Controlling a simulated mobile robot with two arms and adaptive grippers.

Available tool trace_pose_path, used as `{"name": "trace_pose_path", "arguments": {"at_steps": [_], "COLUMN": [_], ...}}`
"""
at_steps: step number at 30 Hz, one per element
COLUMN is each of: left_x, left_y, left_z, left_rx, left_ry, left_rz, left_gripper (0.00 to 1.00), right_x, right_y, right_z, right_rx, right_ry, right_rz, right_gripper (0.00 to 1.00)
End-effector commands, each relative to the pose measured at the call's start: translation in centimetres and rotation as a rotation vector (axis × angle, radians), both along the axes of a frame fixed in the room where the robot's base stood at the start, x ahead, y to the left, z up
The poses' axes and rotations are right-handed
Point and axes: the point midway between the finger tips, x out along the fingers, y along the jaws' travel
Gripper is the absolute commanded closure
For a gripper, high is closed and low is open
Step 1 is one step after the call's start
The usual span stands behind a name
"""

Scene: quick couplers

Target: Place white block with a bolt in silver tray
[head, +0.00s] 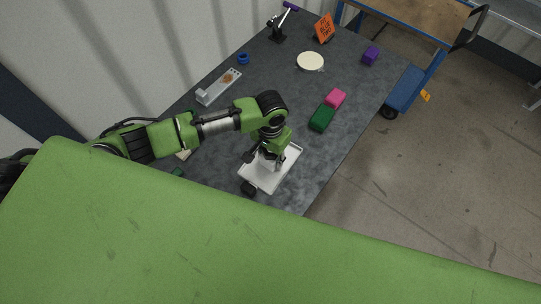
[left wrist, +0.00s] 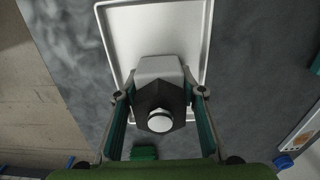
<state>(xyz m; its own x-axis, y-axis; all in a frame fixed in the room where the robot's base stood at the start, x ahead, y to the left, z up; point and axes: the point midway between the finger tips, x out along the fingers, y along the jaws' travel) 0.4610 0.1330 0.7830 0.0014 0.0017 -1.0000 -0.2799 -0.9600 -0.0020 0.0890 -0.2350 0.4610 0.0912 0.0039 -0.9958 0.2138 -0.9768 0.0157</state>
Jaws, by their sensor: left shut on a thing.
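The white block with a bolt shows in the left wrist view (left wrist: 160,68), with the dark hex part and round silver bolt end (left wrist: 160,121) facing the camera. My left gripper (left wrist: 159,95) is shut on it, one finger on each side. In the head view my left gripper (head: 266,158) is over the silver tray (head: 261,187), and it partly hides the block. The tray, shallow and pale with a raised rim, also shows in the left wrist view (left wrist: 116,40). The block overlaps the tray's near edge there; its height above the tray is unclear. My right gripper is not in view.
A green block (head: 321,118) and a pink block (head: 336,98) lie beyond the tray. A small black object (head: 248,187) is at the tray's corner. A white fixture (head: 218,88), cream disc (head: 310,61) and purple block (head: 370,55) stand farther back.

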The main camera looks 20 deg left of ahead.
Motion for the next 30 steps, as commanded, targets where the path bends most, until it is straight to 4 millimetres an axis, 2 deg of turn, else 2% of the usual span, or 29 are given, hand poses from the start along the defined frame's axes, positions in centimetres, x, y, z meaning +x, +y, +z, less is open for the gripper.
{"name": "trace_pose_path", "arguments": {"at_steps": [1, 2, 3, 12, 16, 20, 30], "left_x": [0.0, 0.0, 0.0, 0.0, 0.1, 0.1, 0.1], "left_y": [0.0, 0.0, 0.0, 0.0, -0.1, 0.0, -0.1], "left_z": [-0.1, 0.0, 0.0, 0.0, 0.9, 3.1, 10.1], "left_rx": [0.0, 0.0, 0.0, 0.0, -0.002, -0.002, -0.002], "left_ry": [0.0, 0.0, 0.0, 0.0, -0.001, -0.004, -0.004], "left_rz": [0.0, 0.0, 0.0, 0.0, 0.0, -0.001, 0.0], "left_gripper": [0.55, 0.47, 0.46, 0.46, 0.46, 0.46, 0.46], "right_x": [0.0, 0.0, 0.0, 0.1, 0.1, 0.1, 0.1], "right_y": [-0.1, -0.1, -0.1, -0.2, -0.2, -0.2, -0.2], "right_z": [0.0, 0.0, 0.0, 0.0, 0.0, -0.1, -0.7], "right_rx": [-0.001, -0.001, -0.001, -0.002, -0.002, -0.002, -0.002], "right_ry": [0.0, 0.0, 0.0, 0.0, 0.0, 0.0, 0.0], "right_rz": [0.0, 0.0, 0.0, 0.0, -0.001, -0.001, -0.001], "right_gripper": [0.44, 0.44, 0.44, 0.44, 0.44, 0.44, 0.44]}}
